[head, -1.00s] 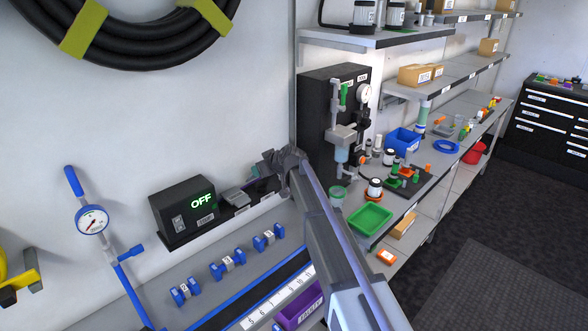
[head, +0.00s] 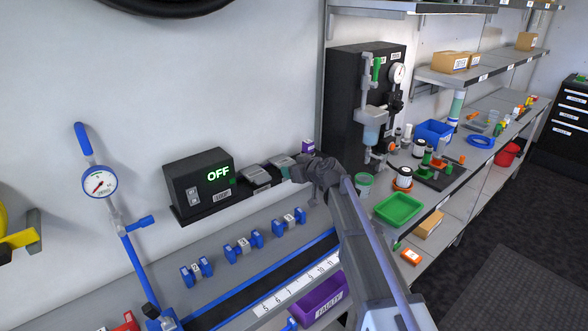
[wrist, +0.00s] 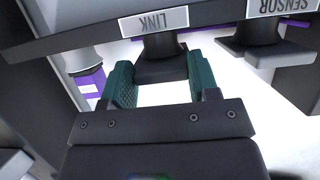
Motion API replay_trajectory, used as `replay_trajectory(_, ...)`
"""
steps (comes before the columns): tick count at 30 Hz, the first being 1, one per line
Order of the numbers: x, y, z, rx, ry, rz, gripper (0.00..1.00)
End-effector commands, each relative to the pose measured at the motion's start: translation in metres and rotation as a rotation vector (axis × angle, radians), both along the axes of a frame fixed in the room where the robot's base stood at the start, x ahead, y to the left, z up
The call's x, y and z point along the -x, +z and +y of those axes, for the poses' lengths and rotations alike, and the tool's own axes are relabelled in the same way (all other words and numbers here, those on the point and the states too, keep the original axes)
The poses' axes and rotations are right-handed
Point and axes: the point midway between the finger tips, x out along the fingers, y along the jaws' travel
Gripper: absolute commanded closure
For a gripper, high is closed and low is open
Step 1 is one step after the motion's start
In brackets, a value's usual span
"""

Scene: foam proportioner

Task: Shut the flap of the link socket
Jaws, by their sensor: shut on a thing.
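The link socket (wrist: 160,44) hangs under its LINK label in the wrist view, which shows it upside down. Its flap (wrist: 160,70) is a dark plate between my green-padded fingertips. My gripper (wrist: 160,82) is shut on this flap. In the head view my gripper (head: 308,172) is at the right end of the black socket strip. There my gripper hides most of the link socket, so I cannot tell the flap's exact angle.
The sensor socket (wrist: 264,35) is beside it, with its own dark plate. A black box reading OFF (head: 200,183) is at the strip's left end. A purple item (head: 308,146) stands close behind my gripper. Blue clamps (head: 243,248) sit below; a black cabinet (head: 345,105) is to the right.

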Motion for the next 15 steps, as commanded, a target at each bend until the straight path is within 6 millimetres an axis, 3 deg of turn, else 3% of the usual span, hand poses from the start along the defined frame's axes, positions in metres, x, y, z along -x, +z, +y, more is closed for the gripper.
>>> replay_trajectory(15,0.0019,-0.0084,0.0003,0.004,0.005,0.003,0.87)
